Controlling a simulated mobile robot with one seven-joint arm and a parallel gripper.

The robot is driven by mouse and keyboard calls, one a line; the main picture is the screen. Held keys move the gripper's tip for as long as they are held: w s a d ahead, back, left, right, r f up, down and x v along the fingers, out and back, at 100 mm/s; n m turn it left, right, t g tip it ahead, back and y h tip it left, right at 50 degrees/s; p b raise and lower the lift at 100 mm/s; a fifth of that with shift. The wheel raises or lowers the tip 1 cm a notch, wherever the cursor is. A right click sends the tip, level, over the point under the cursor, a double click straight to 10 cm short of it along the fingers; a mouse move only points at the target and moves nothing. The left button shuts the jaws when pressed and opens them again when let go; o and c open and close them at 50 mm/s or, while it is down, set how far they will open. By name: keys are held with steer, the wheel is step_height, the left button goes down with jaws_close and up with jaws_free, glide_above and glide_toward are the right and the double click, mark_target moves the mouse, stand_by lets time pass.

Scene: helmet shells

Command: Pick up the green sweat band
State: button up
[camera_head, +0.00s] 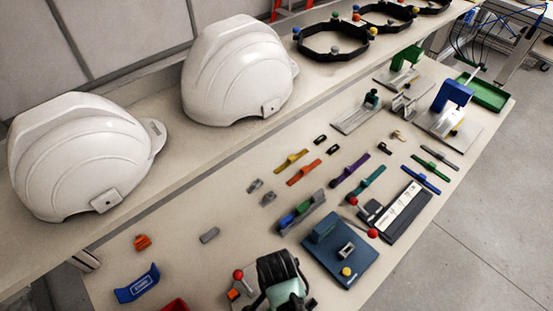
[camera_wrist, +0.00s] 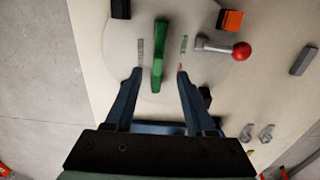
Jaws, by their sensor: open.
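In the wrist view, a green band-like piece (camera_wrist: 158,55) stands narrow and upright in the picture on a pale round plate (camera_wrist: 215,72). It looks like the green sweat band seen edge-on. My gripper (camera_wrist: 159,72) is open, its two blue-grey fingers on either side of the green piece's lower end, with gaps on both sides. I cannot tell the height of the fingertips over the plate. In the head view, my gripper is at the bottom edge, and the green piece is hidden behind it.
A red-knobbed lever (camera_wrist: 242,50) and orange block (camera_wrist: 230,20) sit right of the green piece. A blue band (camera_head: 138,283) and red piece (camera_head: 175,305) lie left of my arm. White helmet shells (camera_head: 80,155) stand behind. A dark blue fixture (camera_head: 340,248) stands to the right.

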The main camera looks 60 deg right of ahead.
steer(key=shift+s+f, duration=0.15)
steer(key=shift+f, duration=0.3)
steer(key=shift+a+f+p, duration=0.1)
steer(key=shift+f+p, duration=0.25)
steer(key=shift+f, duration=1.9)
steer(key=shift+c, duration=0.2)
jaws_close()
